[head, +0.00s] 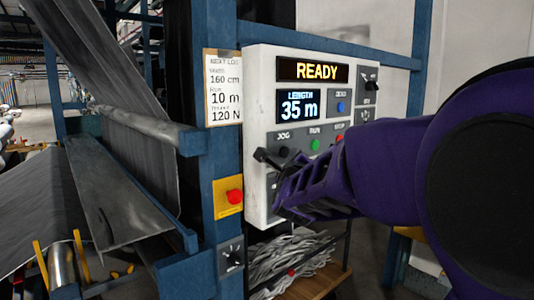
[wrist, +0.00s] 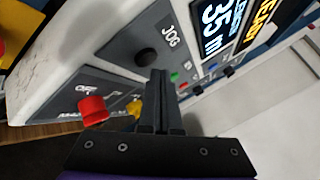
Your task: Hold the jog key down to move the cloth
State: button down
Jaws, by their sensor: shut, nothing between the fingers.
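The jog key is a round dark button beside the word JOG on the white control box; it shows in the head view (head: 284,151) and the wrist view (wrist: 146,57). My gripper (wrist: 160,73) is shut and empty. Its fingertips are close to the jog key, just below and right of it in the wrist view; I cannot tell whether they touch it. In the head view my gripper (head: 264,157) reaches in from the right and covers the lower panel. The grey cloth (head: 95,50) hangs at the left. The upper display (head: 315,70) reads READY; the length display (head: 298,106) reads 35 m.
A green button (head: 315,145) and a red one (head: 339,138) sit right of the jog key. A red knob (wrist: 93,109) marked OFF is near my fingers. A red stop button (head: 235,196) is on the blue post. A card (head: 224,87) lists 160 cm, 10 m, 120 N.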

jog(key=shift+w+a+b, duration=0.25)
jog(key=shift+w+b, duration=0.1)
jog(key=shift+b, duration=0.05)
jog(key=shift+w+a, duration=0.25)
jog(key=shift+w, duration=0.1)
dwell(3.8)
jog(key=shift+b, duration=0.35)
jog(key=shift+s+d+b, duration=0.5)
jog(key=shift+s+b, duration=0.15)
jog(key=shift+b, duration=0.1)
